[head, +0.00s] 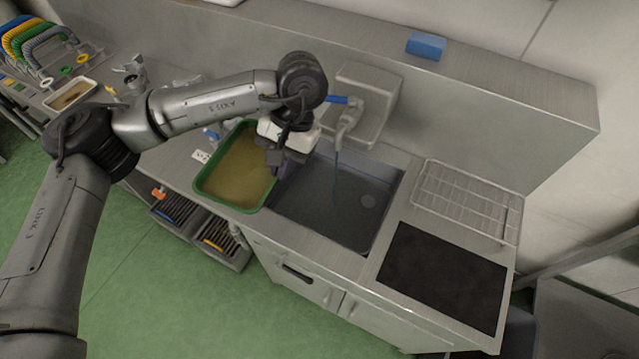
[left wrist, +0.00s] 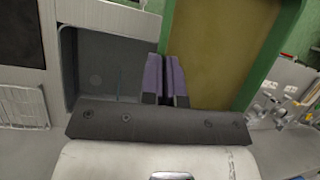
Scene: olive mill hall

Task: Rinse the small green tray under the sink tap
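The green tray (head: 200,183) has a green rim and a tan-brown inside. It lies level at the left side of the sink (head: 330,200); whether it touches the counter is unclear. It also shows in the left wrist view (left wrist: 287,45). My left gripper (head: 279,168) is at the tray's right rim. In the left wrist view its purple fingers (left wrist: 166,78) are close together at the rim and appear shut on it. The tap (head: 349,118) stands behind the sink, with a blue lever and a thin bluish stream falling into the basin. My right gripper is not in view.
A wire rack (head: 467,200) and a dark mat (head: 443,276) lie right of the sink. A blue block (head: 426,45) sits on the back ledge. A white tray (head: 70,95) and coloured-handled tools are far left. The basin's right part is clear.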

